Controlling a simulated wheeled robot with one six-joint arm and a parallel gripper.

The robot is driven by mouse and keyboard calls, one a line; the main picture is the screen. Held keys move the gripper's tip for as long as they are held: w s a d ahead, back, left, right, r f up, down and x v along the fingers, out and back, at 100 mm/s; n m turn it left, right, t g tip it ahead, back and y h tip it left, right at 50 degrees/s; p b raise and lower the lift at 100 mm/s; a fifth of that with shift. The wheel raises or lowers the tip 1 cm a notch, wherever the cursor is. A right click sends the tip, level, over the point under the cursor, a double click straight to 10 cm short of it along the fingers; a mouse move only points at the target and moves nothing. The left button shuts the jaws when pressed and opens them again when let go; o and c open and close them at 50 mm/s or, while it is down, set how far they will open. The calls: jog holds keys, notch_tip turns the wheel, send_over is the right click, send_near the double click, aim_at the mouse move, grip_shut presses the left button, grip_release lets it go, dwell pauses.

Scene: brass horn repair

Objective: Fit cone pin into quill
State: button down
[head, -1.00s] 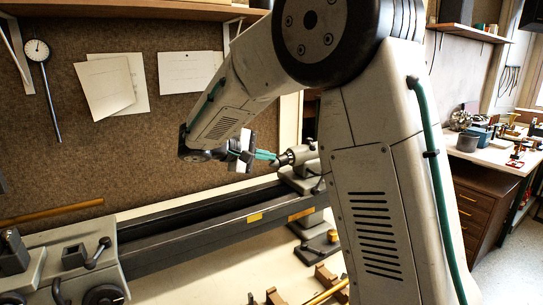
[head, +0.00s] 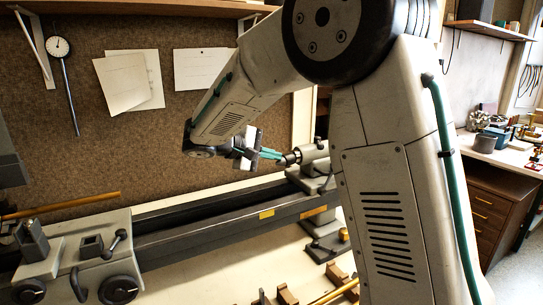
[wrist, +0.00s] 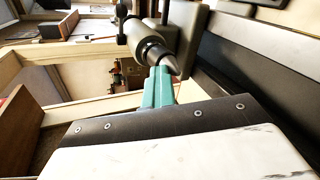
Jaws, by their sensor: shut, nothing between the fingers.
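The quill (head: 309,152) is the grey barrel at the nose of the tailstock on the far part of the lathe bed; in the wrist view it is the dark-ringed cylinder (wrist: 150,46). A dark cone pin (wrist: 168,61) points out of its front towards my gripper, its wide end against the quill. How deep it sits is hidden. The pin also shows small in the head view (head: 288,159). My gripper (head: 279,155) has teal fingers, shut and empty, with tips close to the pin's point. The wrist view shows the fingers (wrist: 163,73) beside the pin; I cannot tell whether they touch.
The dark lathe bed (head: 205,218) runs below my gripper, with the headstock-side carriage (head: 80,255) at left. Brown wooden blocks (head: 287,295) and a brass tube (head: 338,290) lie on the bench in front. A pinboard (head: 110,160) stands behind.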

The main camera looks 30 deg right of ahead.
jog(key=shift+s+f+g+y, duration=0.15)
jog(key=shift+f+g+y, duration=0.25)
jog(key=shift+f+y, duration=0.2)
jog(key=shift+r+g+y, duration=0.15)
jog(key=shift+g+y, duration=0.35)
jog(key=shift+y, duration=0.2)
jog(key=shift+r+g+y, duration=0.2)
jog(key=shift+g+y, duration=0.2)
jog(key=shift+y, duration=0.2)
jog(key=shift+d, duration=0.1)
jog(key=c, duration=1.8)
grip_release()
jog(key=shift+c, duration=0.2)
jog(key=shift+o, duration=0.7)
jog(key=v, duration=0.8)
jog(key=shift+w+r+m, duration=0.25)
jog(key=shift+r+m, duration=0.05)
